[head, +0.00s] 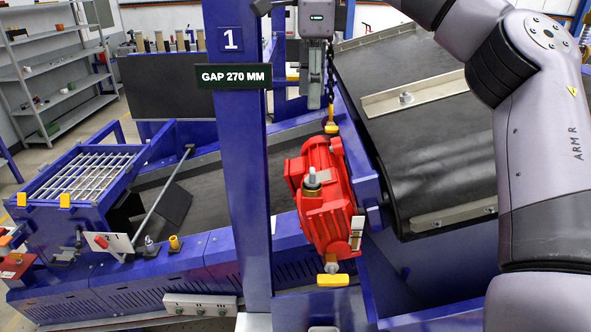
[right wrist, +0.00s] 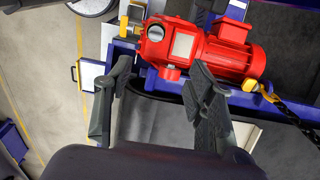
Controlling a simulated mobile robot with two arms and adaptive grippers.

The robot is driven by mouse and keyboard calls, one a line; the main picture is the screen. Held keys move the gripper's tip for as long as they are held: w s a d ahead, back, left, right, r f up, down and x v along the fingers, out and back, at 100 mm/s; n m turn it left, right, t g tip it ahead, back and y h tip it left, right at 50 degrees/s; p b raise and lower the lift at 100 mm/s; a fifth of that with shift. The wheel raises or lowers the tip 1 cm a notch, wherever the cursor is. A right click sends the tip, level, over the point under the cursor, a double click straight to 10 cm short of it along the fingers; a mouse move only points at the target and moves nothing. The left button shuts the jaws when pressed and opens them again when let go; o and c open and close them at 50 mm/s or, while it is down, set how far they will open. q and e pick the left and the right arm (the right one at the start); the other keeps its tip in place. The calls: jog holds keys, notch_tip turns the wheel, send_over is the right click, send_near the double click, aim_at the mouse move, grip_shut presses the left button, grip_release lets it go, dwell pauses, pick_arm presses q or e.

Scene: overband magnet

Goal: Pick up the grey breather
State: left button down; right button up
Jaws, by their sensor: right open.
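A small grey fitting with a brass-coloured base, which looks like the grey breather (head: 312,178), stands on the red gear unit (head: 330,215). In the right wrist view the red gear unit (right wrist: 205,45) lies just beyond the fingertips, and I cannot clearly make out the breather there. My right gripper (right wrist: 160,70) is open, with its two fingers spread apart and nothing held between them. In the head view my right arm comes down the right side, and its gripper cannot be made out. My left gripper is not in view.
A blue post (head: 238,170) stands left of the gear unit. A chain hoist (head: 316,20) hangs above it. A black belt drum (head: 420,130) is close on the right. Small grey (head: 149,243) and yellow (head: 174,242) fittings stand on the blue ledge at left.

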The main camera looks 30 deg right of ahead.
jog(key=b, duration=0.3)
send_over(313, 170)
notch_tip(313, 170, down, 10)
jog(key=shift+s+d+f, duration=0.1)
jog(key=shift+d, duration=0.05)
jog(key=shift+f, duration=0.6)
jog(key=shift+s, duration=0.1)
jog(key=shift+w+f+p, duration=0.15)
jog(key=shift+f+p, duration=0.15)
jog(key=shift+f, duration=0.7)
jog(key=shift+w+f+p, duration=0.15)
jog(key=shift+f+p, duration=0.15)
jog(key=shift+f, duration=1.3)
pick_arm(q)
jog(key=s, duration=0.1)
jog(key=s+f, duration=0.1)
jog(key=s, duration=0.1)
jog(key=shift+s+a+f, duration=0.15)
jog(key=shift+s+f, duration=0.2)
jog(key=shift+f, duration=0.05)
pick_arm(e)
jog(key=shift+s, duration=0.1)
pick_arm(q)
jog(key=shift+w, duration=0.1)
pick_arm(e)
jog(key=shift+c, duration=0.4)
